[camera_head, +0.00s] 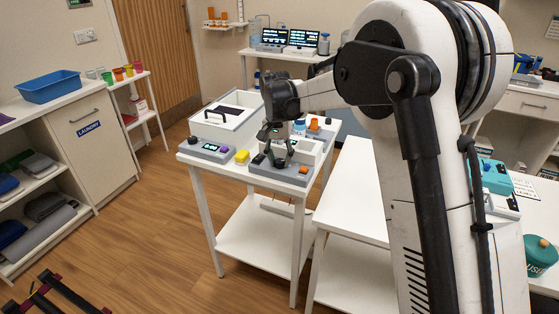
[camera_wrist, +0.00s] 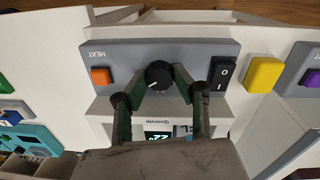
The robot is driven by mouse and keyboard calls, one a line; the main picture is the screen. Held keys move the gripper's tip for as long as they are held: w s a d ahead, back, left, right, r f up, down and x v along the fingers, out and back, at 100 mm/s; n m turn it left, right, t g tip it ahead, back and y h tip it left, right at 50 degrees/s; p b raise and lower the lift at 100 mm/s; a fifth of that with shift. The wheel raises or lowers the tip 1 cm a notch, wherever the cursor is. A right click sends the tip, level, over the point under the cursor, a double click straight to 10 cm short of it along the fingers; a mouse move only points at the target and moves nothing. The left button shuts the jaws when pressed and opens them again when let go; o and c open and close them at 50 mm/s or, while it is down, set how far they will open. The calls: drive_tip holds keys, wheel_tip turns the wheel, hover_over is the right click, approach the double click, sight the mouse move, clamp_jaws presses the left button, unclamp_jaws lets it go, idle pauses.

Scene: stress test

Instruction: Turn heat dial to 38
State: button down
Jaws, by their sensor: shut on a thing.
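The heat dial (camera_wrist: 159,75) is a round black knob with a white pointer mark, set on a grey panel (camera_wrist: 118,56) labelled HEAT in the wrist view. My gripper (camera_wrist: 158,78) has one finger on each side of the dial and is shut on it. A small display (camera_wrist: 158,136) shows digits that look like 22, partly hidden by my gripper. In the head view my gripper (camera_head: 277,154) reaches down onto the grey panel (camera_head: 291,174) on the white table, and the dial is mostly hidden there.
An orange button (camera_wrist: 101,77) and a black rocker switch (camera_wrist: 222,74) flank the dial. A yellow block (camera_wrist: 265,75) sits beside the panel. In the head view a white box (camera_head: 226,117) and another grey device (camera_head: 209,149) share the table.

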sight(278, 161)
drive_tip(key=shift+m, duration=0.3)
drive_tip(key=c, duration=1.4)
unclamp_jaws()
drive_tip(key=shift+r, duration=0.1)
drive_tip(key=r, duration=1.2)
drive_tip(key=shift+w+a, duration=0.1)
drive_tip(key=shift+a, duration=0.2)
